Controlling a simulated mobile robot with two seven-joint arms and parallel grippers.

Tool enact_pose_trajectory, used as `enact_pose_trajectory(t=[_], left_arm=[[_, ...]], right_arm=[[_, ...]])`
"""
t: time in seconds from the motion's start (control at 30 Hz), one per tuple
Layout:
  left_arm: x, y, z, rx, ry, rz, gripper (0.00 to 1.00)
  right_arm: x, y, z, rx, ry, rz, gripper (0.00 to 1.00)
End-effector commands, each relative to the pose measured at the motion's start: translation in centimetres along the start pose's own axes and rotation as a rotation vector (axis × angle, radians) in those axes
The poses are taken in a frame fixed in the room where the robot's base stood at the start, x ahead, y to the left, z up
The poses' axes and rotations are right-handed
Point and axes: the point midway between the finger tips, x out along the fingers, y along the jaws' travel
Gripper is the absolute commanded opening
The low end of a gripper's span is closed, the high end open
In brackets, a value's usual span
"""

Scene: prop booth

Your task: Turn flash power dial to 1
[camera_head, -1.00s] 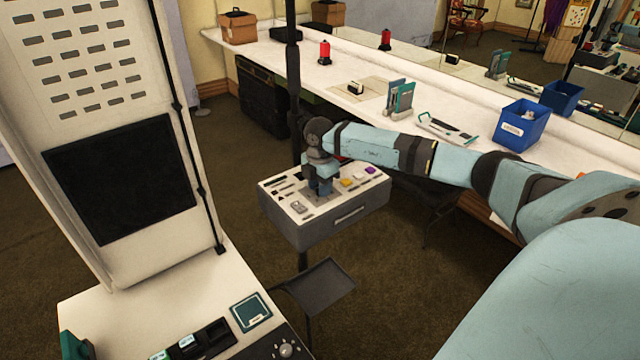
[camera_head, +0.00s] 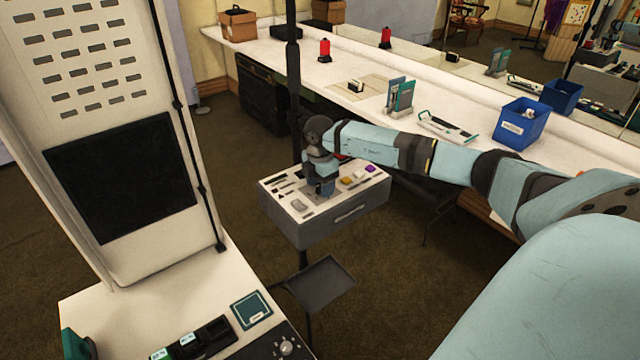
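A grey control box with a white top panel (camera_head: 303,207) is mounted on a dark pole. Its top carries slots, a grey switch, a yellow button (camera_head: 347,180) and a purple button (camera_head: 370,168). My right arm reaches in from the right, and my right gripper (camera_head: 322,190) points down onto the middle of this panel. Its fingertips and whatever lies between them are too small and hidden to make out. The flash power dial cannot be picked out under the gripper. A round knob (camera_head: 286,347) shows on the white booth's console at the bottom. My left gripper is not in view.
The white booth with a black screen (camera_head: 124,190) stands at the left. A small dark tray (camera_head: 320,284) hangs below the box. Behind, a long white counter (camera_head: 300,60) holds a blue bin (camera_head: 521,126) and a red lamp (camera_head: 324,50). Brown floor is open between.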

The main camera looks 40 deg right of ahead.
Motion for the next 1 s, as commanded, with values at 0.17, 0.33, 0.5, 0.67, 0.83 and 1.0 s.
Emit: enact_pose_trajectory(t=[0.17, 0.33, 0.5, 0.67, 0.83, 1.0], left_arm=[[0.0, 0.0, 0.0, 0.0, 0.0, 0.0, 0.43], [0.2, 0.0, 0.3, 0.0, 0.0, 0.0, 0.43], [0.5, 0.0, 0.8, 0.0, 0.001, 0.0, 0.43], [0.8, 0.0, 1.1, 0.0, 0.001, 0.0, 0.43], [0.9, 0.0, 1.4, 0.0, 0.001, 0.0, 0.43], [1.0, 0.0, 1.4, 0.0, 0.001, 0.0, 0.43]], right_arm=[[-0.1, 0.0, 0.0, -0.001, 0.0, 0.0, 0.57], [-1.9, 0.0, 0.0, -0.001, 0.0, 0.002, 0.57], [-5.7, 0.1, 0.0, -0.001, 0.0, 0.004, 0.57], [-9.4, 0.1, 0.0, -0.001, 0.0, 0.003, 0.57], [-12.2, 0.0, 0.0, 0.0, 0.0, 0.002, 0.57], [-13.6, 0.0, 0.0, 0.0, 0.0, 0.0, 0.57]])
